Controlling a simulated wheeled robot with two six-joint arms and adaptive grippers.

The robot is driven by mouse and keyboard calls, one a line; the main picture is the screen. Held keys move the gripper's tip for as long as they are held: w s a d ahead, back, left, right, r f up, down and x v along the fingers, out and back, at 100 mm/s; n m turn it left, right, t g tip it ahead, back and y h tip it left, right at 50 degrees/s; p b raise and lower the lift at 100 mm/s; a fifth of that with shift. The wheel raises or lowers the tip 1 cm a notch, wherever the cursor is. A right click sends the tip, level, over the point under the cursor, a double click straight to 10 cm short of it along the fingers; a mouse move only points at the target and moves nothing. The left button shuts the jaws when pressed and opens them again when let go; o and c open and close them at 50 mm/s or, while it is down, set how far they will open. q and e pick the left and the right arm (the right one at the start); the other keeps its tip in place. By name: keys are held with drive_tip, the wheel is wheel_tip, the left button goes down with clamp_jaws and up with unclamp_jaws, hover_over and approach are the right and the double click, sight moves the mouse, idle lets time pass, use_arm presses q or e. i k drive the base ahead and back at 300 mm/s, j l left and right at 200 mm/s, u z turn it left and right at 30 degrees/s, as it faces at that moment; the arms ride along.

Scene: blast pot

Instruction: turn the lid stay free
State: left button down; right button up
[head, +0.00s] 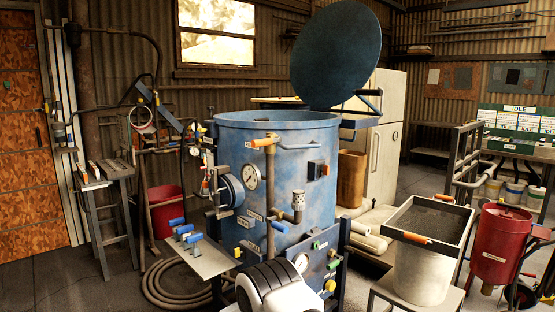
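The blue blast pot (285,165) stands upright in the middle of the head view. Its round dark blue lid (336,55) is raised and stands tilted up above the pot's back right rim. A dark bracket (370,100) joins the lid side to the pot behind the rim. I cannot make out the lid stay for certain; it may be part of this bracket or be hidden by the lid.
A gauge (251,176), pipes and valves stick out from the pot's front. A small shelf with blue-handled valves (187,235) juts out at left. A grey bin (425,265) and a red pot (498,245) stand at right. A coiled hose (165,285) lies on the floor.

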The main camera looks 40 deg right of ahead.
sight(325, 171)
drive_tip(key=i+z, duration=0.25)
drive_tip(key=z, duration=0.15)
drive_tip(key=i+z, duration=0.55)
drive_tip(key=z, duration=0.2)
drive_tip(key=i+j+z, duration=0.15)
drive_tip(key=z, duration=0.25)
drive_tip(key=i+j, duration=0.05)
drive_tip(key=i, duration=0.05)
